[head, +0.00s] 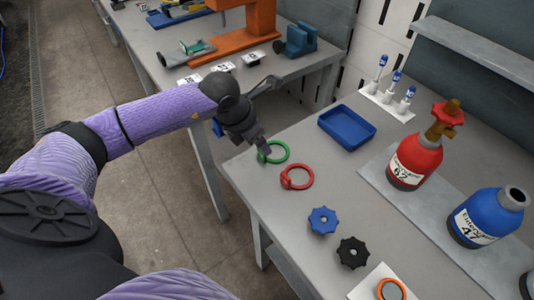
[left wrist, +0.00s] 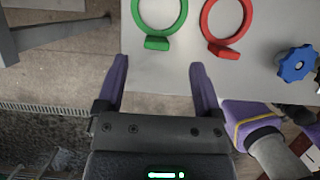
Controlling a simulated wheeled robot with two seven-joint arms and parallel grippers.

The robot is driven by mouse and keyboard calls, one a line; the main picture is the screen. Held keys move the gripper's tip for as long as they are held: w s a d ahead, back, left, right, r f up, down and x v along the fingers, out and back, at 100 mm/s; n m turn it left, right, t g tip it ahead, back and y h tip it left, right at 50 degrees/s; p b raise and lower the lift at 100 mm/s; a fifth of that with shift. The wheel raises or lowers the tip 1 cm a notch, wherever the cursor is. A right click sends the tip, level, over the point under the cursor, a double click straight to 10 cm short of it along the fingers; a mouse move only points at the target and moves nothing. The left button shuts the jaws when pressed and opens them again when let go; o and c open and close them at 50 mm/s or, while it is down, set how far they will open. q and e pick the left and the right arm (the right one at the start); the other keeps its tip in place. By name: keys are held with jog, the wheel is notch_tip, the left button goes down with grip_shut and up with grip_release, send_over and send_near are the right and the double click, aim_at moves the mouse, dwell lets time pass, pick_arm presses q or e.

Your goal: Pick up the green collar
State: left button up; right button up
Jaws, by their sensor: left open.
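The green collar (head: 275,152) lies flat on the grey table near its left corner, a ring with a small block on one side. In the left wrist view the green collar (left wrist: 158,41) is ahead of my left gripper (left wrist: 159,75), its block toward the fingers. My left gripper (head: 262,148) is open and empty at the collar's block side; in the head view its fingertips overlap the collar's edge. In the wrist view a gap shows between fingertips and block. My right gripper is not in view.
A similar red collar (head: 297,177) lies close beside it. A blue handwheel (head: 322,220), a black handwheel (head: 353,252), a blue tray (head: 347,127), a red cylinder (head: 416,160) and a blue cylinder (head: 487,217) stand further right. Another table (head: 150,42) stands behind.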

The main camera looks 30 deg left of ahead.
pick_arm(q)
jog(key=x, duration=0.3)
jog(key=b+x, duration=0.1)
jog(key=x, duration=0.2)
jog(key=shift+a+f, duration=0.2)
jog(key=shift+f, duration=0.05)
jog(key=shift+s+r, duration=0.1)
grip_shut()
